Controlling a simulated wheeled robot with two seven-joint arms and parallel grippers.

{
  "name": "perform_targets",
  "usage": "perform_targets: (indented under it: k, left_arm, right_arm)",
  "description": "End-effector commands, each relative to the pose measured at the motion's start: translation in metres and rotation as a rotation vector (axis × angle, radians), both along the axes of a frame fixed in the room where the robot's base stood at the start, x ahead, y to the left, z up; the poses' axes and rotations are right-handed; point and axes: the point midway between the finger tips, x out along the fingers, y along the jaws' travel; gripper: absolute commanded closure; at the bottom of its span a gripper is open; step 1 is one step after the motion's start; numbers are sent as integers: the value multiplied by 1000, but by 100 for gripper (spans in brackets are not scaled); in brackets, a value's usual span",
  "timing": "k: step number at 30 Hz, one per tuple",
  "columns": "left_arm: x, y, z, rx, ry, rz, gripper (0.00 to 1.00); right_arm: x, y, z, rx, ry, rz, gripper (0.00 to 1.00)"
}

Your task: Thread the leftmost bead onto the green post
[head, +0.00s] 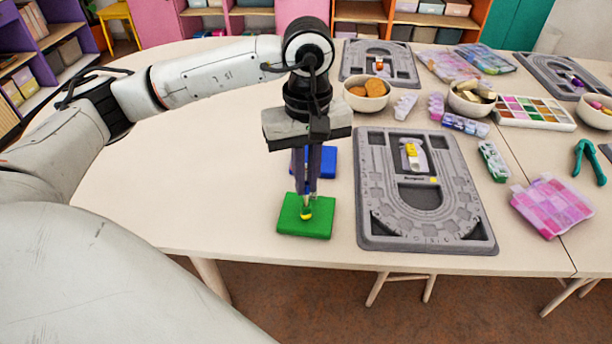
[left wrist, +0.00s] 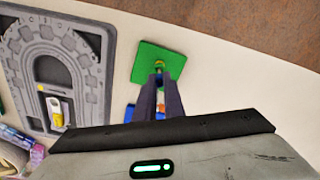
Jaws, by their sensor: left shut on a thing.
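My left gripper (head: 307,197) points down over the green base (head: 318,229), its fingers shut on a small yellow bead (head: 306,214). The bead shows just below the fingertips, low over the middle of the base. A small yellow bead (head: 433,180) lies on the grey bead board (head: 376,232). My right gripper is out of view.
A blue base (head: 329,162) stands just behind the green one, partly hidden by the fingers. A yellow-and-white item (head: 412,152) lies in the board's upper recess. Bowls (head: 367,104), boxes and pliers (head: 590,160) lie right and back. The table left of the green base is clear.

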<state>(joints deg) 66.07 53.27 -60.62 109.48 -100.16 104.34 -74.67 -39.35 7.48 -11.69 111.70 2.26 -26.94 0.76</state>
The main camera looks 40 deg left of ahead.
Motion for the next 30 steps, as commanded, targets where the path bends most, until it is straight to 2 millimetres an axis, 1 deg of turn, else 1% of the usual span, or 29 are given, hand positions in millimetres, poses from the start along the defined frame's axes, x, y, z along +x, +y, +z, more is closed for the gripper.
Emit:
perform_targets:
  k: [1,8,17,18,20,21,22,30]
  left_arm:
    - [0,0,-3,0,0,0,100]
    - [0,0,-10,0,0,0,100]
    - [0,0,-10,0,0,0,100]
    - [0,0,-10,0,0,0,88]
    - [0,0,-10,0,0,0,78]
    - [0,0,-10,0,0,0,71]
    - [0,0,-10,0,0,0,69]
    - [0,0,-10,0,0,0,69]
  right_arm:
    - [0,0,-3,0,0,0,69]
    - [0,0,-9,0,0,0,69]
    - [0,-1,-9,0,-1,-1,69]
    - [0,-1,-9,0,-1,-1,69]
    - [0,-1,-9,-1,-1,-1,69]
    - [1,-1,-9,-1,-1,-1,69]
    - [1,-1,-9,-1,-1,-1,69]
    - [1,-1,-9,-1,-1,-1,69]
